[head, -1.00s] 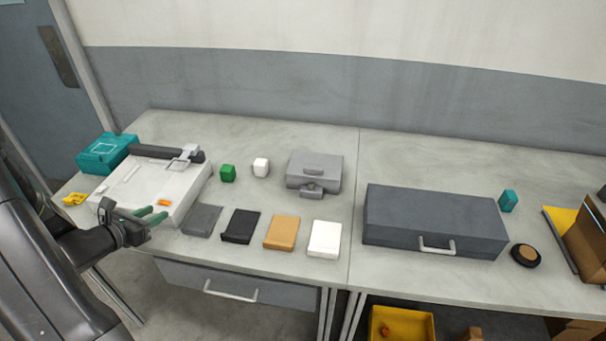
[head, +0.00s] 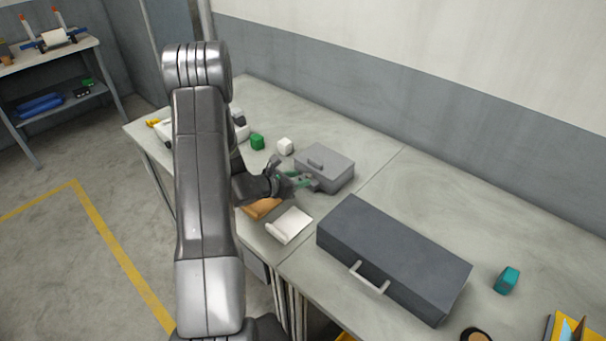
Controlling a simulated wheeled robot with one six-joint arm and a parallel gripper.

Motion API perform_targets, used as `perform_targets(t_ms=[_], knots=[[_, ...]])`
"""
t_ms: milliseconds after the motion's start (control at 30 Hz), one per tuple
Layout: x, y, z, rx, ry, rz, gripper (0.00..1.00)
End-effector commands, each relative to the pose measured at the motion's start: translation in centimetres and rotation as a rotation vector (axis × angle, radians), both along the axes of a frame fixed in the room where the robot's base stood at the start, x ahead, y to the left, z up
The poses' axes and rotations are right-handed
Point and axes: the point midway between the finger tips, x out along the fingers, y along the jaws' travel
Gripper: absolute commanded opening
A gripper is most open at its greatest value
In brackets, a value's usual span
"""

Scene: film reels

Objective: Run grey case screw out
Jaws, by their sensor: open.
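The light grey case (head: 332,172) sits near the back of the table, with a handle on its lid. My gripper (head: 303,180) has green fingers and is open at the case's front left side. The fingertips are at or very near the small grey screw part (head: 314,185) on the case's front. I cannot tell whether they touch it or are around it. My arm and fingers hide part of that front.
A dark grey box (head: 395,255) with a front handle stands to the right. A white pad (head: 290,224) and an orange pad (head: 262,207) lie in front of the case. Green (head: 257,142) and white (head: 285,146) blocks stand left of it. A teal block (head: 507,280) is far right.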

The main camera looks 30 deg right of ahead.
Motion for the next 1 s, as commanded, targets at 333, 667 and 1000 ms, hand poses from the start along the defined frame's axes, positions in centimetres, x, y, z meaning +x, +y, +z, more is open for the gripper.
perform_targets(t_ms=[333, 667, 1000], knots=[[0.5, -2.2, -0.9, 0.001, -0.001, 0.000, 0.40], [0.5, -2.2, -1.0, 0.000, -0.001, 0.001, 0.21], [0.5, -2.2, -1.0, 0.000, -0.001, 0.005, 0.00]])
